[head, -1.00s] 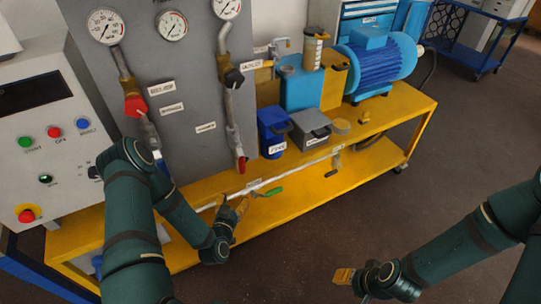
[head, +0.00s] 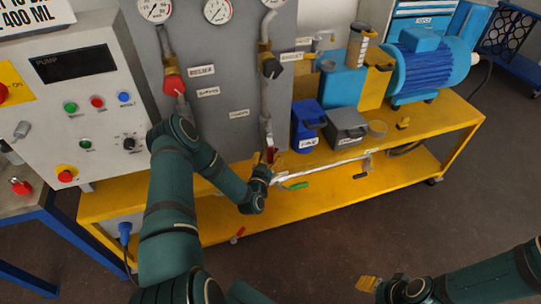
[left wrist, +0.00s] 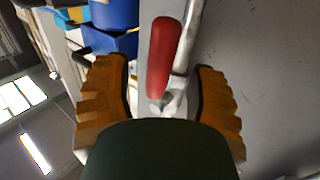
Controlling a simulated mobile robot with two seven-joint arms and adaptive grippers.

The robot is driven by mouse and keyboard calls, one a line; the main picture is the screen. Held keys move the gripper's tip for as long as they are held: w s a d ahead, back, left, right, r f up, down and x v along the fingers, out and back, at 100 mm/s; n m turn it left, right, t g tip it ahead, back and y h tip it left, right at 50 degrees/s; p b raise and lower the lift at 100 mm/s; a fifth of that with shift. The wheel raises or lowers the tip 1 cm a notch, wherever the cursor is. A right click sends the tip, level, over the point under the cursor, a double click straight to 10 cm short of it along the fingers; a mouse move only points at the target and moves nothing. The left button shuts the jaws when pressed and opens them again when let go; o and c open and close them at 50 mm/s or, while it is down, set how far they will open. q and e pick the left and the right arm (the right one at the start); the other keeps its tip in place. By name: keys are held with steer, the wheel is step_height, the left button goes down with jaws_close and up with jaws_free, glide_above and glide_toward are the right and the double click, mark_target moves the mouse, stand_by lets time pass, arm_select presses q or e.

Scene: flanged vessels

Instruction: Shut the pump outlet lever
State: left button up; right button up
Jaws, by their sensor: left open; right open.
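A red lever (head: 272,155) hangs at the foot of the right-hand vertical pipe on the grey panel. In the left wrist view the red lever (left wrist: 164,58) stands lengthwise between my fingers, with a gap on each side. My left gripper (head: 264,157) is open around it; its arm partly hides the pipe's lower end. I cannot tell which lever is the pump outlet's. My right gripper (head: 367,284) is open and empty, low over the floor.
A green lever (head: 295,185) sits on the low pipe. A blue box (head: 307,125), grey box (head: 346,127) and blue motor (head: 430,65) stand on the yellow bench (head: 445,118). The pump control box (head: 85,90) is left. Floor at the right is clear.

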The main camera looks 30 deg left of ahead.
arm_select(q)
steer(key=shift+x, duration=1.3)
arm_select(e)
steer(key=shift+f, duration=0.1)
arm_select(q)
jaws_close()
steer(key=shift+s, duration=0.1)
steer(key=s+a+r+m+g+y+p, duration=0.3)
steer(key=s+a+r+m+g+p, duration=0.2)
steer(key=r+m+g+p, duration=0.3)
steer(key=shift+s+m+g, duration=0.45)
steer(key=shift+m+g, duration=0.55)
steer(key=shift+m, duration=0.5)
arm_select(e)
step_height(320, 180, up, 9)
steer(key=w, duration=0.1)
steer(key=shift+w+d+t, duration=0.25)
steer(key=shift+w+t, duration=0.05)
steer(key=shift+w, duration=0.1)
arm_select(q)
steer(key=shift+a+r, duration=0.15)
steer(key=shift+r, duration=0.05)
